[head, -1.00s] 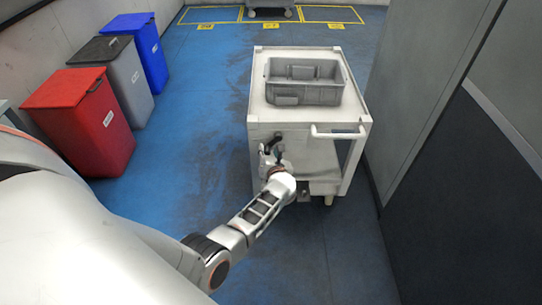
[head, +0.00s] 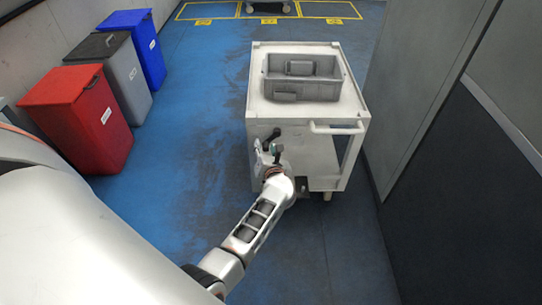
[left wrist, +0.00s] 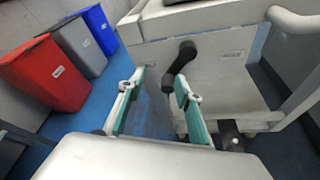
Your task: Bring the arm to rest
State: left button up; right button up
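My left gripper (head: 269,152) is in front of the near side of a white cart (head: 263,185). In the left wrist view the gripper (left wrist: 158,88) shows two teal-padded fingers standing apart, with no object gripped between them. A black handle-like thing (left wrist: 183,57) is on the cart's side panel, just beyond the right finger and partly hidden by it. It also shows in the head view (head: 272,136) above the fingers. I cannot tell whether the finger touches it. My right gripper is in neither view.
A grey crate (head: 325,91) holding grey boxes stands on the cart. Red (head: 85,118), grey (head: 122,75) and blue (head: 143,45) bins stand along the left wall. A grey wall (head: 440,100) is close on the right. Blue floor is clear between the bins and cart.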

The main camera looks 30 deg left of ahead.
aim_at(268, 148)
pick_arm(q)
jog(key=d+f, duration=0.1)
jog(key=s+d+f, duration=0.1)
jog(key=shift+s+d+g+h, duration=0.15)
jog(key=shift+d+g+h, duration=0.15)
jog(key=shift+d+h, duration=0.1)
jog(key=x, duration=0.6)
jog(key=shift+d+r, duration=0.1)
jog(key=shift+r, duration=0.1)
jog(key=shift+x, duration=1.15)
jog(key=shift+f, duration=0.1)
